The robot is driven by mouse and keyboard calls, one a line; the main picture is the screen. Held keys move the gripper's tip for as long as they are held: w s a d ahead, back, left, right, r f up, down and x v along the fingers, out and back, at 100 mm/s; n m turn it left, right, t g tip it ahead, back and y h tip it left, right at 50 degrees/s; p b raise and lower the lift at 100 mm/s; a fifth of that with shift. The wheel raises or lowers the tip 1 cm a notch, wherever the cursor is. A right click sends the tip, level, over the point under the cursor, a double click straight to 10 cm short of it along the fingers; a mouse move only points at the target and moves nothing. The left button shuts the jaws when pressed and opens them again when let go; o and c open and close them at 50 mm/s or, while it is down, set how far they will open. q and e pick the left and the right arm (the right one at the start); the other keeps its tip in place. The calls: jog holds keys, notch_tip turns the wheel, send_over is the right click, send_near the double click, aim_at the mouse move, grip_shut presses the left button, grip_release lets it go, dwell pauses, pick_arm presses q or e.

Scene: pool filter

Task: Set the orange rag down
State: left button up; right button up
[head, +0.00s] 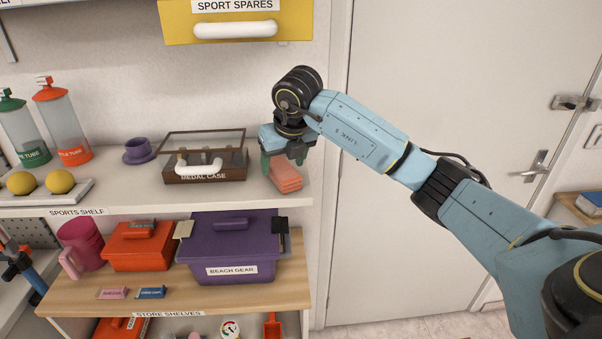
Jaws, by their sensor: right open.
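The orange rag (286,176) is a folded, salmon-orange cloth at the right end of the sports shelf (120,198), close to the front edge. My right gripper (281,163) points down right over the rag, and its jaws are open. Its fingers are at the rag's upper part; a greenish finger shows beside the rag's left side. I cannot tell whether the fingers still touch the cloth. My left gripper does not show.
A yellow sport spares drawer (236,22) hangs above. A purple beach gear box (231,252) sits below. A white door (440,90) is at the right.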

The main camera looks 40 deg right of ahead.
aim_at(287, 172)
jog(key=v, duration=0.4)
jog(key=shift+b, duration=0.35)
jog(key=s+a+b, duration=0.2)
jog(key=s, duration=0.9)
jog(key=shift+s+f+b, duration=0.2)
jog(key=shift+s+b, duration=0.2)
